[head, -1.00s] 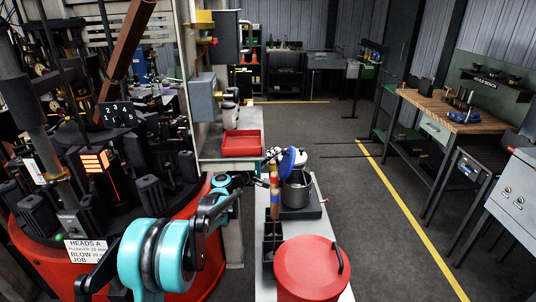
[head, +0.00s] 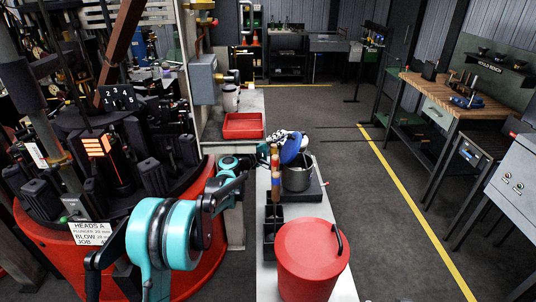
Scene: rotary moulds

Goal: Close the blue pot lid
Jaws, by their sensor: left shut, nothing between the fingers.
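The blue lid (head: 293,150) stands raised and tilted at the far left rim of the grey metal pot (head: 298,179), so the pot is open. The pot sits on a dark square base (head: 312,193) on the narrow light bench. My left arm reaches in from the lower left. Its gripper (head: 281,140) is small and partly hidden behind the lid, close to the lid's far left side; I cannot tell whether it touches. It is shut with nothing in its fingers. My right gripper is not in view.
A large red lidded container (head: 311,262) stands on the bench in front of the pot. Upright wooden-handled tools (head: 275,180) stand in a black holder left of the pot. A red tray (head: 243,125) lies behind. A red-rimmed machine (head: 190,268) fills the left. The floor right is clear.

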